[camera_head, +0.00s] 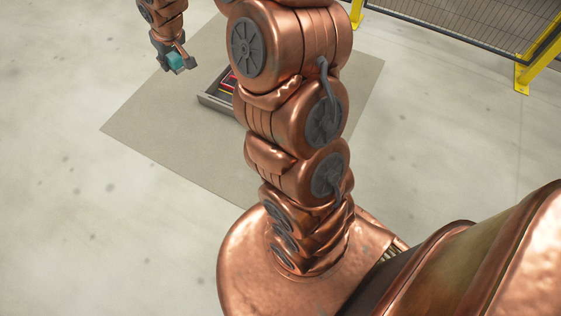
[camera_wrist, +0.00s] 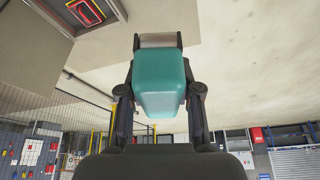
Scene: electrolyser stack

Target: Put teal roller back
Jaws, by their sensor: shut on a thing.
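The teal roller (camera_wrist: 159,78) is held between the two fingers of my gripper (camera_wrist: 160,95) in the wrist view. It looks like a teal block with a pale grey end part (camera_wrist: 158,40). In the head view my gripper (camera_head: 176,64) is at the upper left, shut on the teal roller (camera_head: 176,61), which appears to be above the floor. A grey tray (camera_head: 214,104) with red and yellow items inside lies on the mat to the right of the gripper. My arm hides much of the tray.
A beige mat (camera_head: 150,130) covers the floor under the tray. A mesh fence with yellow posts (camera_head: 522,78) stands at the upper right. The wrist view also shows the tray's corner (camera_wrist: 122,8) and cabinets (camera_wrist: 28,150) in the background. The floor at the left is clear.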

